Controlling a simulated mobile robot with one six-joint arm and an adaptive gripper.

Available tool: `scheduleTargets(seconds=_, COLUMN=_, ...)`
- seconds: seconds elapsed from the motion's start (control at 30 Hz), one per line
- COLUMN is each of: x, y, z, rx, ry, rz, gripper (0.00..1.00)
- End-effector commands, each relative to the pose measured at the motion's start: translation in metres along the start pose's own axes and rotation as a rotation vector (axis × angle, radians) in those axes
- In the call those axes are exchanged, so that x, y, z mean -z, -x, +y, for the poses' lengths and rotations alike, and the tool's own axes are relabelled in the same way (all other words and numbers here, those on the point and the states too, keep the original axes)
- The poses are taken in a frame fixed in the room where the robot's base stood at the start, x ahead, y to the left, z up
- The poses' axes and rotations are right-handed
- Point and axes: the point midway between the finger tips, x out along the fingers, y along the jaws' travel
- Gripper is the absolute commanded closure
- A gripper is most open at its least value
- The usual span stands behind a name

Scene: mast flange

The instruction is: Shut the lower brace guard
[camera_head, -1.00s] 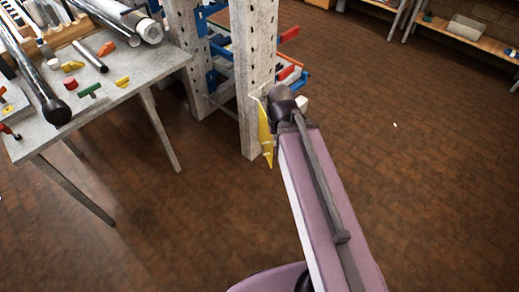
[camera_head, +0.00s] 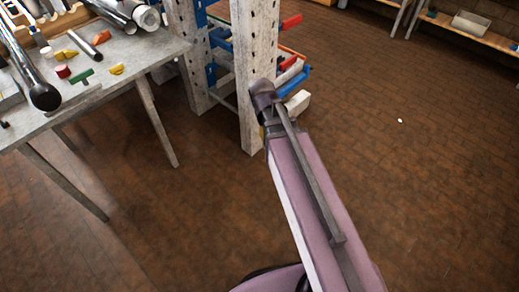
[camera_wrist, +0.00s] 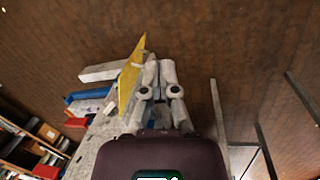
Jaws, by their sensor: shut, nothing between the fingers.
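The lower brace guard is a yellow plate (camera_wrist: 131,78) in the wrist view, seen nearly edge-on beside the grey perforated post (camera_wrist: 100,140). It sticks out past the post, so it stands at an angle to it. My gripper (camera_wrist: 159,72) is shut and empty, just right of the plate there; whether they touch I cannot tell. My fingers are hidden there, and only a possible sliver of yellow shows at the arm's left edge.
A grey workbench (camera_head: 120,75) with tools and coloured knobs stands left in the head view. Red bars (camera_head: 291,21) and blue bars (camera_head: 292,82) project from the rack behind the post. A shelf (camera_head: 470,30) stands far right.

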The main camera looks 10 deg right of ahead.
Motion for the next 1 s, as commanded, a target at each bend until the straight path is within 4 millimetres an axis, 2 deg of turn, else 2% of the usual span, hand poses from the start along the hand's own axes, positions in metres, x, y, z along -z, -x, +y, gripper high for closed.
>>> scheduleTargets(seconds=0.03, x=0.011, y=-0.020, z=-0.002, rx=-0.017, ry=0.044, rz=-0.004, gripper=1.00)
scheduleTargets(seconds=0.1, x=0.019, y=-0.032, z=-0.002, rx=-0.042, ry=0.106, rz=-0.012, gripper=1.00)
scheduleTargets(seconds=0.57, x=0.079, y=-0.107, z=-0.008, rx=-0.199, ry=0.514, rz=-0.089, gripper=1.00)
scheduleTargets(seconds=1.0, x=0.139, y=-0.173, z=-0.022, rx=-0.334, ry=0.896, rz=-0.207, gripper=1.00)
